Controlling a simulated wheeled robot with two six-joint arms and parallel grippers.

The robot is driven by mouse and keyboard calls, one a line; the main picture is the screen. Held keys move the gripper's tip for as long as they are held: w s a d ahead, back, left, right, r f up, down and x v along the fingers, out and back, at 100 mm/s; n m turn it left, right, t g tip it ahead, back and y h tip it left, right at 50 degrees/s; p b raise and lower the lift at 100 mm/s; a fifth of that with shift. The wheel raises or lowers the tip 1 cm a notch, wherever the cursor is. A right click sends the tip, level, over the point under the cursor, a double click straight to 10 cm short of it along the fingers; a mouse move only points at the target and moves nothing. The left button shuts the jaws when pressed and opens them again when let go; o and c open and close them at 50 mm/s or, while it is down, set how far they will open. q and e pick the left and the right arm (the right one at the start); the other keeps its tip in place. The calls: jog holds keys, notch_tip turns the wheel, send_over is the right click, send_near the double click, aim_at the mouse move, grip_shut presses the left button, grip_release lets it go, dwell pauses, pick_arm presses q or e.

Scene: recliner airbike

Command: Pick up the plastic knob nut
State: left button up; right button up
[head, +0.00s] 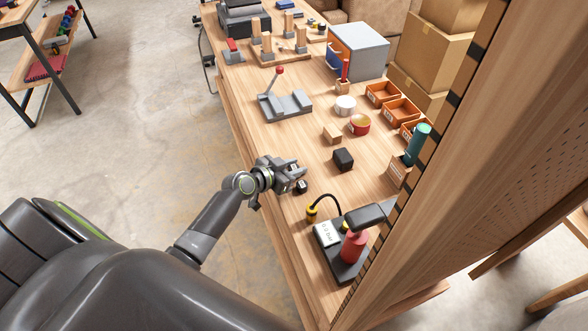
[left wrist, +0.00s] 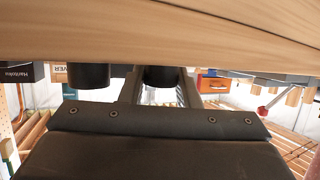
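A small black knob nut (head: 302,186) sits on the wooden workbench near its front edge in the head view. My left gripper (head: 294,169) is open, low over the bench, with the nut just beside and below its fingertips. In the left wrist view, which is upside down, the two fingers of my gripper (left wrist: 162,92) stand apart. A dark round thing (left wrist: 88,75) outside the fingers looks like the nut. Another dark thing (left wrist: 160,76) shows beyond the gap and may be the black block. My right gripper is not in view.
A black block (head: 343,159) stands farther in. A device with a red cylinder (head: 354,247) and a cable stands to the near side. A wooden post (head: 440,130) rises at the right.

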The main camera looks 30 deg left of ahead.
aim_at(294, 167)
pick_arm(q)
jog(key=c, duration=0.5)
jog(key=shift+o, duration=0.2)
jog(key=shift+r, duration=0.1)
notch_tip(294, 167, up, 10)
jog(key=shift+f+p, duration=0.1)
jog(key=shift+p, duration=0.45)
